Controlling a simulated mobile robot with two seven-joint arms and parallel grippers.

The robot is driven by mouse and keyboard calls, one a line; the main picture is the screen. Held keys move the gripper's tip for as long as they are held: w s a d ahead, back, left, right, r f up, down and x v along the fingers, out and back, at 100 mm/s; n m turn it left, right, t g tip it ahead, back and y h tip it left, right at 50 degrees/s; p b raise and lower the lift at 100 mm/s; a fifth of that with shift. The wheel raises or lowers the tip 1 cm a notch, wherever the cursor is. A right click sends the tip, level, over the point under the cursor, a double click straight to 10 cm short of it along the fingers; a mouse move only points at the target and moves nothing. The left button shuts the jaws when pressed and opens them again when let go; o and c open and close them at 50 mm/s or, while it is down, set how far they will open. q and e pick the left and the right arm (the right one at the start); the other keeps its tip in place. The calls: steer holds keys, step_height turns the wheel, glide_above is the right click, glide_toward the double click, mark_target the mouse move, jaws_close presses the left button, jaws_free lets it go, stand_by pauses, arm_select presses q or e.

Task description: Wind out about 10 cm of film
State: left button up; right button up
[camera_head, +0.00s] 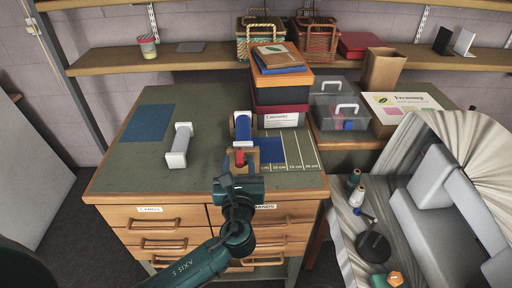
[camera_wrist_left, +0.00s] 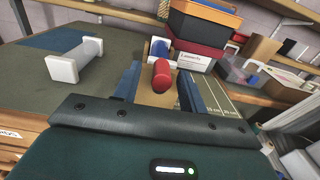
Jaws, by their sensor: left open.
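A roll of blue film (camera_head: 243,127) with white end pieces sits near the back right of the green worktop; part of it also shows in the left wrist view (camera_wrist_left: 160,47). In front of it is a red handle-like piece (camera_head: 239,158). A flat blue patch (camera_head: 271,150), perhaps film, lies beside a marked centimetre scale (camera_head: 300,152). My left gripper (camera_head: 240,164) is open at the worktop's front. In the left wrist view, the red piece (camera_wrist_left: 161,73) appears between its fingers (camera_wrist_left: 159,80); contact cannot be told. My right gripper is not in view.
A white-ended spool (camera_head: 180,145) and a blue sheet (camera_head: 147,122) lie to the left. Stacked boxes (camera_head: 282,92) and a clear box (camera_head: 338,110) stand behind and right. The worktop's left part is largely free.

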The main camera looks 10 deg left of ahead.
arm_select(q)
steer(key=v, duration=0.7)
stand_by(0.6)
steer(key=s+a+f+n+g, duration=0.7)
steer(key=s+a+n+g, duration=0.1)
steer(key=n, duration=0.9)
steer(key=s+d+f+n+g+h, duration=0.15)
steer(key=s+n+g+h, duration=0.4)
steer(key=s+n, duration=0.8)
steer(key=w+d+f+t+h, duration=0.1)
steer(key=w+d+f+t, duration=0.1)
steer(key=f, duration=0.3)
steer(key=w+d+f+t+h, duration=0.1)
steer(key=w+d+f+t, duration=0.2)
steer(key=f, duration=0.3)
steer(key=shift+w+t, duration=0.45)
steer(key=shift+w, duration=0.15)
steer(key=shift+m, duration=0.25)
